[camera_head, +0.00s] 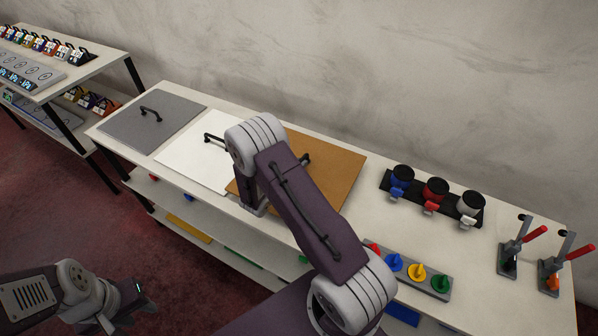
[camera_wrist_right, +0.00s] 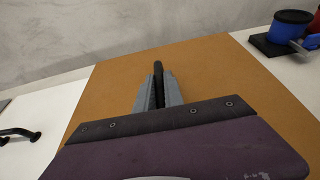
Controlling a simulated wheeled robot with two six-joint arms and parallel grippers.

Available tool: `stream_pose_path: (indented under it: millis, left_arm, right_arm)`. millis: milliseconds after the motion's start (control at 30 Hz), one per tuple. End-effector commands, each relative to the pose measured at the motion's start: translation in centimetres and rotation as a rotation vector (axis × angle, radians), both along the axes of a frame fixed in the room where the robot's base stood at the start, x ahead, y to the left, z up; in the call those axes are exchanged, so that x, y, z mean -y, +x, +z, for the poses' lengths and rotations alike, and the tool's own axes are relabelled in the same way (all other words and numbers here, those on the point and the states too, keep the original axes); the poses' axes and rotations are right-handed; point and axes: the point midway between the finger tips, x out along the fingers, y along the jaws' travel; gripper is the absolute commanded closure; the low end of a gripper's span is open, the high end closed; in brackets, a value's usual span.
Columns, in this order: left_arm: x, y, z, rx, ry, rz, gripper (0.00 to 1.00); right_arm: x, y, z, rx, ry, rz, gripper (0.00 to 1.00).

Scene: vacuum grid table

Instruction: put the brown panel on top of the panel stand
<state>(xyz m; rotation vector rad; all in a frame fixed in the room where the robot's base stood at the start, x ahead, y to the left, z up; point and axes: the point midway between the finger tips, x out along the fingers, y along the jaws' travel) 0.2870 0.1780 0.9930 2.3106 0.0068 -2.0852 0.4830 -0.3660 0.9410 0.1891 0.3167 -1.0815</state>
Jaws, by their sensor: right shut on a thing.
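The brown panel (camera_head: 335,174) lies flat on the white table among other panels, partly covered by my right arm. In the right wrist view the brown panel (camera_wrist_right: 225,75) stretches under the gripper. My right gripper (camera_wrist_right: 158,92) is shut on the panel's black upright handle, which shows between the two grey fingers. In the head view my right arm hides most of that grip. My left gripper (camera_head: 138,300) hangs low at the left, away from the table, and its jaw gap is unclear. I cannot pick out a panel stand with certainty.
A white panel (camera_head: 190,157) and a grey panel (camera_head: 150,120), both with black handles, lie left of the brown one. Blue, red and grey cups (camera_head: 435,190) on a black base, a colored peg strip (camera_head: 420,272) and red-handled clamps (camera_head: 535,250) stand to the right.

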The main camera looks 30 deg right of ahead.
Motion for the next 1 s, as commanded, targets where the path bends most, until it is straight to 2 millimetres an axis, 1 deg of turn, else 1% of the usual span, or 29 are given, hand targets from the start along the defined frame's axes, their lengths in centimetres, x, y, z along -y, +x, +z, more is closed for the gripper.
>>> stream_pose_path:
  millis: [67, 200, 300, 567, 667, 700, 767, 1000]
  left_arm:
    - [0.0, 0.0, 0.1, 0.0, 0.0, 0.0, 0.64]
    - [0.0, 0.0, 0.3, 0.0, 0.0, 0.0, 0.64]
    - [0.0, 0.0, 0.4, 0.0, 0.0, 0.0, 0.64]
    - [0.0, 0.0, 0.3, 0.0, 0.0, 0.0, 0.64]
    - [0.0, 0.0, 0.0, 0.0, 0.0, 0.0, 0.64]
    - [0.0, 0.0, 0.0, 0.0, 0.0, 0.0, 0.64]
    - [0.0, 0.0, 0.1, 0.0, 0.0, 0.0, 0.64]
    - [0.0, 0.0, 0.1, 0.0, 0.0, 0.0, 0.64]
  right_arm:
    - [0.0, 0.0, -0.2, 0.001, -0.003, 0.0, 1.0]
    - [0.0, 0.0, -2.5, 0.0, -0.004, 0.001, 1.0]
    - [0.1, 0.0, -3.6, 0.002, -0.004, 0.0, 1.0]
    - [0.1, 0.1, -3.8, 0.005, -0.003, 0.0, 1.0]
    - [0.1, 0.1, -4.1, 0.005, -0.003, 0.0, 1.0]
    - [0.0, 0.0, -4.2, 0.002, 0.0, 0.001, 0.82]
    - [0.0, 0.0, -4.2, 0.001, 0.0, 0.0, 0.66]
    - [0.0, 0.0, -4.2, 0.001, 0.0, 0.0, 0.66]
